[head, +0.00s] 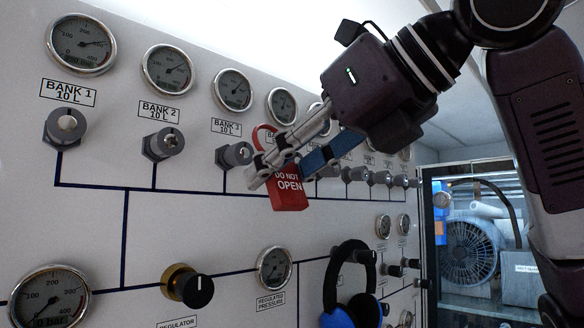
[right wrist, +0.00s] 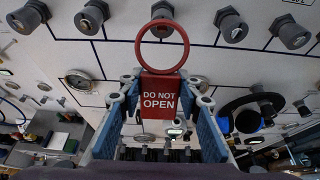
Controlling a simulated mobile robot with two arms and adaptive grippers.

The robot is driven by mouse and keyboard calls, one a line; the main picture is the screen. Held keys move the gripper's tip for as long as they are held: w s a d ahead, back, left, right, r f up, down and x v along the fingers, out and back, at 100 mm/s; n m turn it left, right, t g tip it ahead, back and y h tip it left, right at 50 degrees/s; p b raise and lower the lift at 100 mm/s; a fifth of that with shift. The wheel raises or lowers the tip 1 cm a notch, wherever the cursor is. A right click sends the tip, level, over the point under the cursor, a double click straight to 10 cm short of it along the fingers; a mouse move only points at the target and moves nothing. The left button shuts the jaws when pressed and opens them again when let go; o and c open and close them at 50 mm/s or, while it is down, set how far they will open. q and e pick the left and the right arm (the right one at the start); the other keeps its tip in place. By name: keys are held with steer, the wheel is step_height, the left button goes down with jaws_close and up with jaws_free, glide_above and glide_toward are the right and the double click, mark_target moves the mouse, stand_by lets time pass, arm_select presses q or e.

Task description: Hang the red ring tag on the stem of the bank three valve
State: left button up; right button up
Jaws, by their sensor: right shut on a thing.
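The bank three valve (head: 236,154) is a grey knob with a pale stem end, under the "BANK 3 10 L" label (head: 227,127). My right gripper (head: 276,171) is shut on the red ring tag (head: 289,193), holding it by its "DO NOT OPEN" plate. The tag shows just right of the bank three valve in the head view. In the right wrist view the tag (right wrist: 161,97) sits between the fingers, its ring (right wrist: 162,45) upright and empty, below a grey valve (right wrist: 162,10). The fingers partly hide the ring in the head view. My left gripper is not in view.
The bank 1 valve (head: 65,128) and bank 2 valve (head: 163,144) stand to the left, with more valves rightward. Gauges (head: 233,90) line the panel above. Black-and-blue ear defenders (head: 350,285) hang lower right. The panel between the valve row and the lower knobs is mostly clear.

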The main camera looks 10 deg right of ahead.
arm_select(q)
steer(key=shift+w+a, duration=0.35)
arm_select(e)
steer(key=shift+w+a+f, duration=0.15)
steer(key=shift+w+a, duration=0.7)
steer(key=shift+w, duration=0.3)
steer(key=shift+w+a+f, duration=0.2)
steer(key=shift+w+a, duration=0.65)
steer(key=shift+w, duration=0.3)
steer(key=shift+w+a+f, duration=0.15)
steer(key=shift+w+a, duration=0.7)
steer(key=shift+w, duration=0.3)
steer(key=o, duration=1)
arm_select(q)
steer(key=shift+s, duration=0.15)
